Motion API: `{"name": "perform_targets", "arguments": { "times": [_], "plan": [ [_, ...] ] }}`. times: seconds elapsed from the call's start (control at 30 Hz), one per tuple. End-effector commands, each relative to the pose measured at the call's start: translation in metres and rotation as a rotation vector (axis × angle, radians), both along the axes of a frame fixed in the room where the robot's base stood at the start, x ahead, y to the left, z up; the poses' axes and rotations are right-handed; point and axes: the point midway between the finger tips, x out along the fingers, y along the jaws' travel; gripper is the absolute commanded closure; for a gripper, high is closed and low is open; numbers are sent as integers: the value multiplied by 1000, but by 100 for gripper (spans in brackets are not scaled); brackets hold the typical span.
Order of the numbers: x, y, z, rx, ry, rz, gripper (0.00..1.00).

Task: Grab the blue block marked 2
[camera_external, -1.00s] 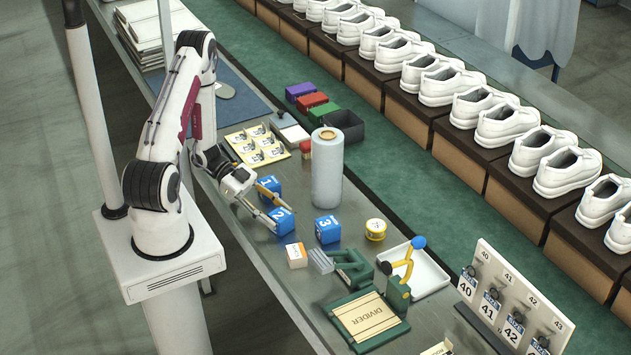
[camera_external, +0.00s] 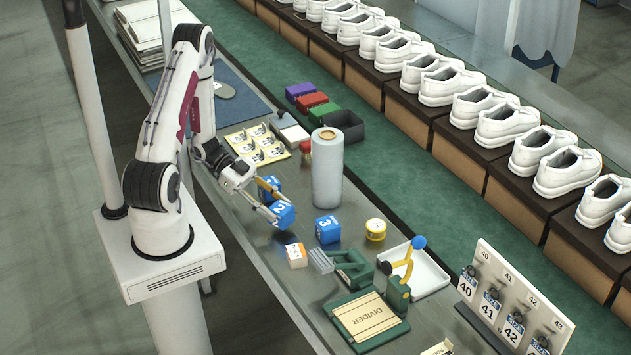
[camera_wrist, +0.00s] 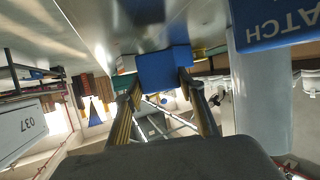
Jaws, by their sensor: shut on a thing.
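The blue block marked 2 (camera_external: 283,213) is between the fingertips of my gripper (camera_external: 272,205) in the outside view. My gripper is shut on it and holds it a little above the metal table. In the wrist view the held block (camera_wrist: 164,70) is a plain blue face between the two fingers (camera_wrist: 163,82). The blue block marked 3 (camera_external: 328,229) stands on the table to the right.
A tall wrapped roll (camera_external: 327,170) stands behind the blocks. A small orange and white box (camera_external: 296,255), a yellow tape roll (camera_external: 375,229), a green tape dispenser (camera_external: 352,270) and a white tray (camera_external: 428,272) lie to the right. White shoes on boxes line the far side.

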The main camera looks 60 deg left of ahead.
Motion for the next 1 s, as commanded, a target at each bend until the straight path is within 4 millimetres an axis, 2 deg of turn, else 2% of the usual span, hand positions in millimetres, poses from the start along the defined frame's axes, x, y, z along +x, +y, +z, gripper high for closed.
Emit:
{"name": "perform_targets", "arguments": {
  "times": [0.3,0.6,1.0],
  "plan": [
    [0,0,36,2,-4,-1,98],
    [0,0,62,1,-2,-1,98],
    [0,0,74,-1,0,0,98]
  ]
}}
